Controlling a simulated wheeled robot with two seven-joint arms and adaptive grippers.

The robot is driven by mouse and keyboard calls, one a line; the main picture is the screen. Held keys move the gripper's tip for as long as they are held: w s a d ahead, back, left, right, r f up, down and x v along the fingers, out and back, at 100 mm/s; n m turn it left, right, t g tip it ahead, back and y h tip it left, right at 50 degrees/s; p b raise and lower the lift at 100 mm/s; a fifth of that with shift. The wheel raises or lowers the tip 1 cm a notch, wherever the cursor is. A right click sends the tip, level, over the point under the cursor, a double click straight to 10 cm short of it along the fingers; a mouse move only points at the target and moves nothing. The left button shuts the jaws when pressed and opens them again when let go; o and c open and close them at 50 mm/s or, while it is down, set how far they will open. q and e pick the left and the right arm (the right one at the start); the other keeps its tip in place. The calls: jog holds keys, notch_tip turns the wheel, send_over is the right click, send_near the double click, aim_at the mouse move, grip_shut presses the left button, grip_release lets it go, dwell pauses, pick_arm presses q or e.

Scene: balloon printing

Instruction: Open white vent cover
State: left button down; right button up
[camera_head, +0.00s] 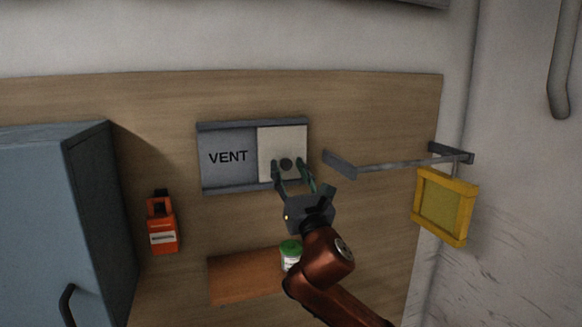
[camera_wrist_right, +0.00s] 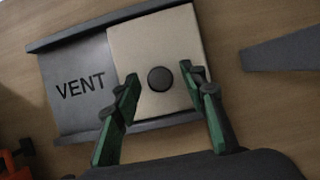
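The white vent cover (camera_head: 284,141) is a flat pale square on the right part of a grey railed vent panel (camera_head: 228,170) marked VENT. A round dark knob (camera_head: 286,164) sticks out of the cover. In the right wrist view the cover (camera_wrist_right: 153,42) fills the upper middle and its knob (camera_wrist_right: 160,79) lies between my fingers. My right gripper (camera_head: 288,167) is open, with a finger on each side of the knob and a gap to it on both sides. I cannot tell whether the fingertips touch the cover. My left gripper is not in view.
A grey metal bar bracket (camera_head: 395,165) juts out right of the vent, with a yellow frame (camera_head: 444,208) beside it.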

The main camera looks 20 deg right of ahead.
grip_shut()
dwell(0.5)
jog(key=shift+a, duration=0.1)
